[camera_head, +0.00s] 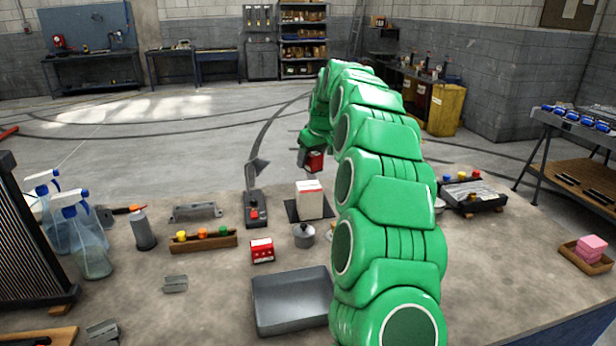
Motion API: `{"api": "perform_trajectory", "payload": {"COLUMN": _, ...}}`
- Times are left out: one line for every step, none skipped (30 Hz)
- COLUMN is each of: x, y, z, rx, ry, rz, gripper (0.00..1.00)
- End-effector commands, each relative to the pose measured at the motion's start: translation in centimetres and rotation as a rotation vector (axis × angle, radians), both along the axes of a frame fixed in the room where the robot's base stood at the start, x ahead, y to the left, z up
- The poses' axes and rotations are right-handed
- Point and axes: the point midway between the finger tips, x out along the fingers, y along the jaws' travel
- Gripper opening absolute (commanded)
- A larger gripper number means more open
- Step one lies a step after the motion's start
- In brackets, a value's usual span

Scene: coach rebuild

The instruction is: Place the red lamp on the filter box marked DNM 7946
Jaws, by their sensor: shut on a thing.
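My gripper (306,156) is at the end of my green arm, above and beyond the middle of the bench. It is shut on a small red thing, which looks like the red lamp (316,162); the jaws and arm partly hide it. A white box with a reddish top (310,202) stands upright on a dark flat plate, below and nearer than the gripper, with a visible gap between. It may be the filter box; no marking is readable. A smaller red box with white labels (262,251) sits nearer the front left of it.
A round metal pot (304,236) and a grey tray (290,314) are in front of the white box. A dark device with a lever (255,210) stands left of it. Spray bottles (84,240) crowd the left. My arm hides bench on the right.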

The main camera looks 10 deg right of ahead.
Motion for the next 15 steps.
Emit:
{"api": "perform_trajectory", "payload": {"x": 0.5, "y": 0.0, "z": -0.9, "rx": -0.001, "ry": 0.004, "rz": 0.0, "gripper": 0.19}}
{"api": "perform_trajectory", "payload": {"x": 0.8, "y": 0.0, "z": -1.2, "rx": -0.001, "ry": 0.004, "rz": 0.0, "gripper": 0.19}}
{"api": "perform_trajectory", "payload": {"x": 1.1, "y": 0.0, "z": -1.6, "rx": 0.0, "ry": 0.003, "rz": 0.0, "gripper": 0.19}}
{"api": "perform_trajectory", "payload": {"x": 1.4, "y": -0.1, "z": -1.8, "rx": -0.001, "ry": 0.002, "rz": 0.0, "gripper": 0.19}}
{"api": "perform_trajectory", "payload": {"x": 1.6, "y": -0.1, "z": -2.1, "rx": 0.0, "ry": 0.001, "rz": 0.0, "gripper": 0.19}}
{"api": "perform_trajectory", "payload": {"x": 2.0, "y": -0.2, "z": -2.4, "rx": 0.0, "ry": 0.0, "rz": 0.0, "gripper": 0.19}}
{"api": "perform_trajectory", "payload": {"x": 2.2, "y": -0.2, "z": -2.7, "rx": -0.001, "ry": 0.0, "rz": 0.0, "gripper": 0.19}}
{"api": "perform_trajectory", "payload": {"x": 2.5, "y": -0.2, "z": -3.0, "rx": 0.0, "ry": 0.0, "rz": 0.0, "gripper": 0.19}}
{"api": "perform_trajectory", "payload": {"x": 2.8, "y": -0.3, "z": -3.4, "rx": 0.0, "ry": 0.001, "rz": -0.001, "gripper": 0.19}}
{"api": "perform_trajectory", "payload": {"x": 3.0, "y": -0.3, "z": -3.8, "rx": 0.0, "ry": 0.002, "rz": -0.001, "gripper": 0.19}}
{"api": "perform_trajectory", "payload": {"x": 3.2, "y": -0.3, "z": -4.1, "rx": 0.0, "ry": 0.002, "rz": -0.001, "gripper": 0.19}}
{"api": "perform_trajectory", "payload": {"x": 3.4, "y": -0.3, "z": -4.4, "rx": 0.0, "ry": 0.002, "rz": -0.001, "gripper": 0.19}}
{"api": "perform_trajectory", "payload": {"x": 3.6, "y": -0.3, "z": -4.5, "rx": 0.001, "ry": 0.003, "rz": 0.0, "gripper": 0.19}}
{"api": "perform_trajectory", "payload": {"x": 3.7, "y": -0.3, "z": -4.7, "rx": 0.002, "ry": 0.003, "rz": -0.001, "gripper": 0.19}}
{"api": "perform_trajectory", "payload": {"x": 3.8, "y": -0.3, "z": -4.8, "rx": 0.002, "ry": 0.002, "rz": 0.0, "gripper": 0.19}}
